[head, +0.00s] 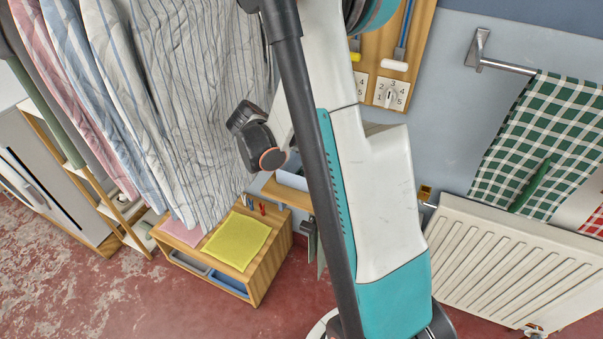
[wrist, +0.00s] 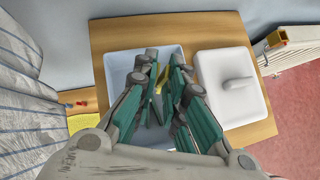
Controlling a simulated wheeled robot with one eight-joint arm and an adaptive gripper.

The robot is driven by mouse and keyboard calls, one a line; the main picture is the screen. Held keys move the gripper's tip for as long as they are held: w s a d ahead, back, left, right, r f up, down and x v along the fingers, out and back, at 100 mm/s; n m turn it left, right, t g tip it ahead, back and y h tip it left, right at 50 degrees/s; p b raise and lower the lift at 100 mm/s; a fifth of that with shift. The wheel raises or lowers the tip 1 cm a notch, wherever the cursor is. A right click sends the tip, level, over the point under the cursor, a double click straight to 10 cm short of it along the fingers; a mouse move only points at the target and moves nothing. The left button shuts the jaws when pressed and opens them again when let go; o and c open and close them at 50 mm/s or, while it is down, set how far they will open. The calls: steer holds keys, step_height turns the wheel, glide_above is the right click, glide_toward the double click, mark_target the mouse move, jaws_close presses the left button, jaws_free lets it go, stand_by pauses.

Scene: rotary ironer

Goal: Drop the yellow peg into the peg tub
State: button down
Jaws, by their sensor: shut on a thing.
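In the wrist view my gripper (wrist: 165,72) points down over the pale blue-white peg tub (wrist: 118,62). It is shut on the yellow peg (wrist: 163,80), of which a small yellow part shows between the green-padded fingers. The fingertips and peg appear within the tub's outline; I cannot tell how high above its floor they are. The fingers hide much of the tub's inside. In the head view part of what looks like the tub (head: 291,176) shows beside my arm, and my gripper and the peg are hidden.
The tub stands on a wooden shelf (wrist: 108,33), with a white lid with a handle (wrist: 230,85) close on its right. A striped cloth (head: 205,110) hangs at left. A wooden box with a yellow cloth (head: 238,240) stands below. A radiator (head: 510,262) is at right.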

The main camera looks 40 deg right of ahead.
steer(key=c, duration=1.6)
jaws_free()
steer(key=shift+o, duration=0.2)
steer(key=v, duration=1.2)
